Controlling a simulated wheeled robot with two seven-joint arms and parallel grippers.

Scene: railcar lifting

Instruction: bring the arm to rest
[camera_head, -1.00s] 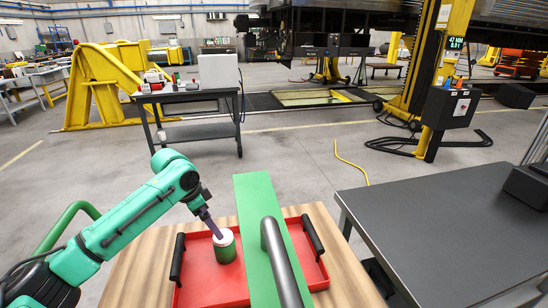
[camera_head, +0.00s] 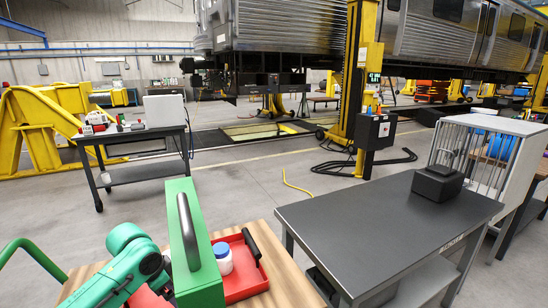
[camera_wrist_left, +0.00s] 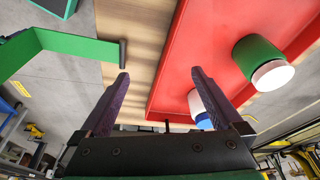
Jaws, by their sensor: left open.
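In the head view my left arm (camera_head: 125,262) is at the lower left, and its gripper is hidden behind the green box (camera_head: 189,250) with a grey handle. In the left wrist view my left gripper (camera_wrist_left: 160,75) is open, with nothing between its fingers. The red tray (camera_wrist_left: 180,60) lies beyond and to the right of the fingers. A green can with a white lid (camera_wrist_left: 257,53) is at the tray. A white jar with a blue lid (camera_head: 222,257) stands in the tray, and is partly hidden by the right finger in the wrist view. My right gripper is not in view.
The wooden table (camera_head: 287,270) carries the tray. A dark workbench (camera_head: 385,225) with a black box (camera_head: 437,185) stands to the right. A cart (camera_head: 135,146) stands on the left. Open floor (camera_head: 255,195) lies between, crossed by a yellow cable (camera_head: 297,188).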

